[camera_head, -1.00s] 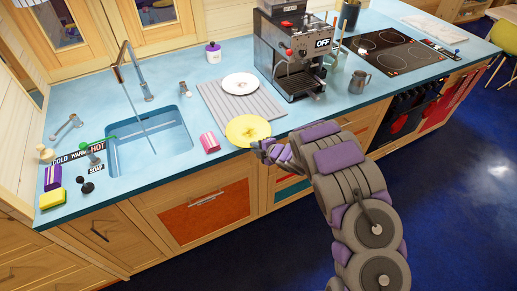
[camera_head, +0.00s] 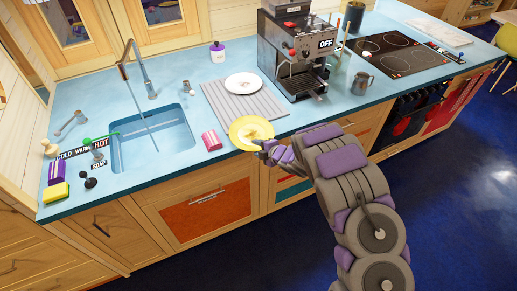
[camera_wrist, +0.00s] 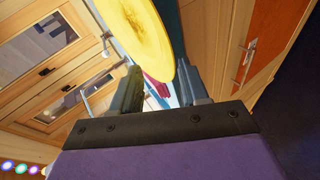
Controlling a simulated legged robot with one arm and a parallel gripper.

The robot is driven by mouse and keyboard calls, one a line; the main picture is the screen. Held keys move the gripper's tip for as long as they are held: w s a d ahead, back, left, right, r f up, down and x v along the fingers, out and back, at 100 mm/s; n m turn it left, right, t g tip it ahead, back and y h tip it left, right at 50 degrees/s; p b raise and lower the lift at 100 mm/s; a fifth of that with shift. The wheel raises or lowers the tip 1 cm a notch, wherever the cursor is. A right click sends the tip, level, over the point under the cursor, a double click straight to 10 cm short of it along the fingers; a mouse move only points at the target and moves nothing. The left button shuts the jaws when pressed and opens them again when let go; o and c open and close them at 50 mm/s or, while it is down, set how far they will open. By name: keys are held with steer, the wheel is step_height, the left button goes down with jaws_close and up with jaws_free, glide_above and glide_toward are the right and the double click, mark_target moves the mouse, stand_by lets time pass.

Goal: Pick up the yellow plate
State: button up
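The yellow plate (camera_head: 238,133) is at the counter's front edge, beside the striped mat, in the head view. My gripper (camera_head: 268,148) is at the plate's near right rim. In the wrist view the yellow plate (camera_wrist: 143,28) shows large, its rim reaching down between the two fingers of my gripper (camera_wrist: 155,82). The fingers stand apart, with a gap visible between them. The rim looks close to the right finger; I cannot tell whether they touch.
A pink-striped item (camera_head: 211,140) lies just left of the plate. A white plate (camera_head: 243,84) rests on the grey striped mat (camera_head: 262,107) behind. The coffee machine (camera_head: 292,55) and metal jug (camera_head: 360,83) stand to the right, the sink (camera_head: 150,140) to the left.

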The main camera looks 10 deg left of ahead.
steer(key=shift+d, duration=0.1)
steer(key=p+v, duration=0.1)
steer(key=v, duration=1.6)
steer(key=shift+d, duration=0.15)
steer(key=shift+c, duration=0.2)
